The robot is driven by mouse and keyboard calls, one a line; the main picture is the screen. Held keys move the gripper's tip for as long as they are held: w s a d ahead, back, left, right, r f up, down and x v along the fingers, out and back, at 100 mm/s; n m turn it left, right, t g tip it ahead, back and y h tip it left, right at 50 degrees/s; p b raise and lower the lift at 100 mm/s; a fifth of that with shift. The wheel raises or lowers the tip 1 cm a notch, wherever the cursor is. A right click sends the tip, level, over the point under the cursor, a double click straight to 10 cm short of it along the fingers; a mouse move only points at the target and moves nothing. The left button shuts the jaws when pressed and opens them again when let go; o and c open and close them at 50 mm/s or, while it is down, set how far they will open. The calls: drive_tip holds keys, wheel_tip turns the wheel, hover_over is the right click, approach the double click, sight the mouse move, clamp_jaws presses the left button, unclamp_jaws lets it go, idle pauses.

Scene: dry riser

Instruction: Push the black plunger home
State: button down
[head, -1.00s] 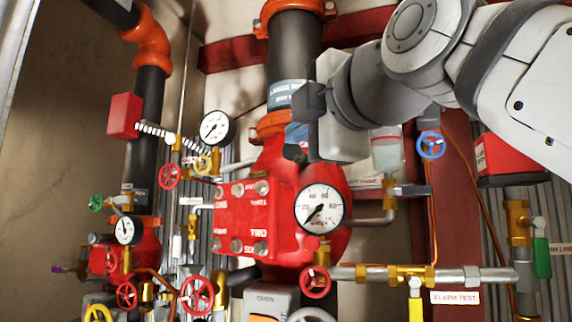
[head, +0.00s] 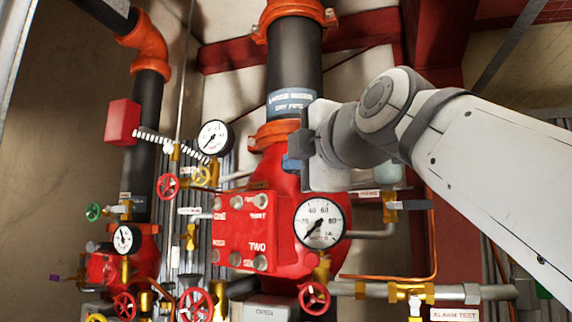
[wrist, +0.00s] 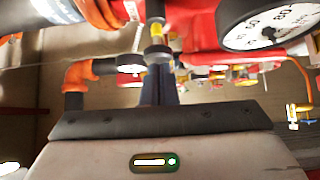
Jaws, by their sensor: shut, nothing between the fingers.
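My gripper shows in the wrist view (wrist: 158,88) as two dark fingers held together, with nothing seen between them. Just beyond the fingertips is a dark, knob-like end on a brass fitting (wrist: 157,31), which may be the black plunger. I cannot tell whether the fingers touch it. In the head view my gripper (head: 291,163) is in front of the black riser pipe, near the top of the red valve body (head: 232,206). I cannot make out the plunger for certain there; my gripper may hide it.
A large gauge (head: 319,222) sits at the valve body's right, and it is close by in the wrist view (wrist: 270,24). A smaller gauge (head: 215,138) stands to the left. The black riser pipe (head: 293,65) rises behind. Brass fittings and red handwheels (head: 195,304) crowd below.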

drive_tip(key=w, duration=0.1)
drive_tip(key=w+d+b, duration=0.1)
drive_tip(key=w, duration=0.1)
drive_tip(key=shift+w+d+f, duration=0.1)
idle(0.3)
drive_tip(key=s+a+b+v, duration=0.1)
drive_tip(key=b+v, duration=0.3)
drive_tip(key=v, duration=0.8)
drive_tip(key=shift+s+a, duration=0.45)
drive_tip(key=shift+a, duration=0.2)
drive_tip(key=shift+s, duration=0.15)
